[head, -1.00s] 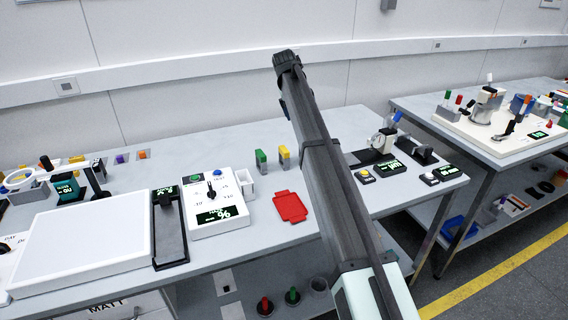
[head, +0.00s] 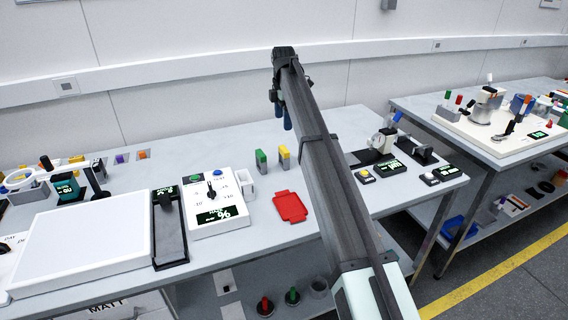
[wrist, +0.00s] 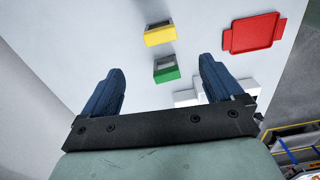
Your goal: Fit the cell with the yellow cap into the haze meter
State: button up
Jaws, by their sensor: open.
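The cell with the yellow cap (head: 284,152) stands on the bench beside a similar cell with a green cap (head: 261,158). In the wrist view the yellow-capped cell (wrist: 159,36) lies beyond the green-capped one (wrist: 166,70). The haze meter (head: 213,199) appears to be the white box with a % display and a dial. A small white open holder (head: 246,183) is at its right side. My gripper (head: 282,117) is above and behind the two cells. In the wrist view its blue fingers (wrist: 162,66) are wide apart with nothing between them.
A red tray (head: 290,207) lies in front of the cells. A black stand (head: 168,228) and a large white panel (head: 80,240) are left of the meter. Small instruments (head: 388,166) stand at the right. The bench behind the cells is clear.

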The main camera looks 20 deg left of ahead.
aim_at(284, 148)
jog(key=shift+n, duration=0.4)
notch_tip(284, 148, down, 14)
jog(key=shift+d+r, duration=0.1)
dwell(0.5)
jog(key=shift+c, duration=0.2)
jog(key=c, duration=1.4)
